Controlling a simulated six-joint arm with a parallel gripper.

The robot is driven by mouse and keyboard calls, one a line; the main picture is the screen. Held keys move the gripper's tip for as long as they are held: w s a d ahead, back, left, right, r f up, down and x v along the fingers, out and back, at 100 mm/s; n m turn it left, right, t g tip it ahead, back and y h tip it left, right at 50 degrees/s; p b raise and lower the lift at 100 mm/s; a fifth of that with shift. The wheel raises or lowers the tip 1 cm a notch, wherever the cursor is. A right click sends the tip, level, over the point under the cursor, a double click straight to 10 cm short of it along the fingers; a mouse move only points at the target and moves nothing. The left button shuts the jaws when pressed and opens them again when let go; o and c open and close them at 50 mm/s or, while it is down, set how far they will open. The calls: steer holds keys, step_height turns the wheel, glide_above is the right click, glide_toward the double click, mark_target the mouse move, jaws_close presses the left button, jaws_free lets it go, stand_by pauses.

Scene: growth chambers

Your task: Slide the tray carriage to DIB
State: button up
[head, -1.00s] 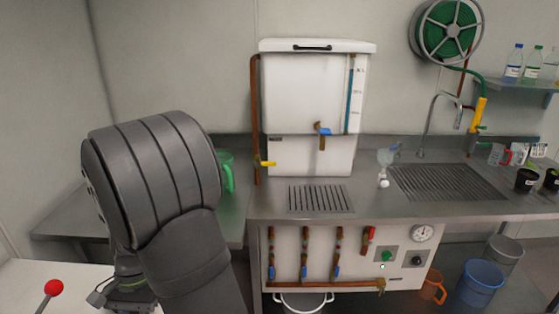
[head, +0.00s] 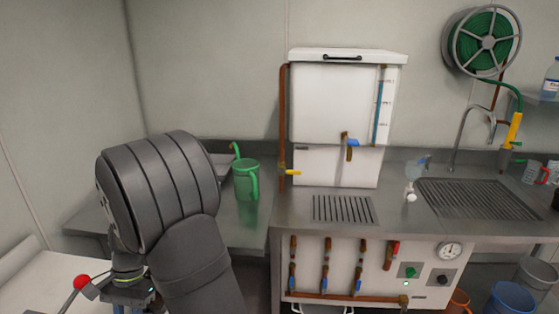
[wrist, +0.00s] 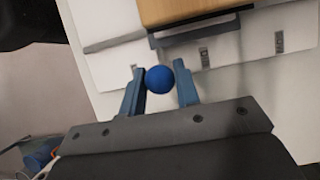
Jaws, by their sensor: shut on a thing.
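My gripper (wrist: 160,88) shows in the wrist view, its two blue fingers shut on a round blue knob (wrist: 159,79). Just beyond the knob is a wooden block (wrist: 185,10) with a grey bracket (wrist: 195,32) along its near edge, which looks like the tray carriage. How the knob joins it is not clear. A grey rail (wrist: 110,41) runs beside the bracket over a white panel (wrist: 110,20). Small dark label plates sit on the panel, one at the middle (wrist: 203,58) and one at the right (wrist: 280,41); I cannot read them fully.
In the head view, a red-knobbed lever (head: 82,282) stands by a white surface at lower left. A green jug (head: 246,179) stands on the steel counter (head: 285,215), left of a white tank (head: 335,110) with pipes. A sink drainer (head: 475,200) is at right.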

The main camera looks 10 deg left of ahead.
steer(key=o, duration=0.7)
steer(key=shift+r, duration=0.15)
steer(key=shift+r, duration=3.9)
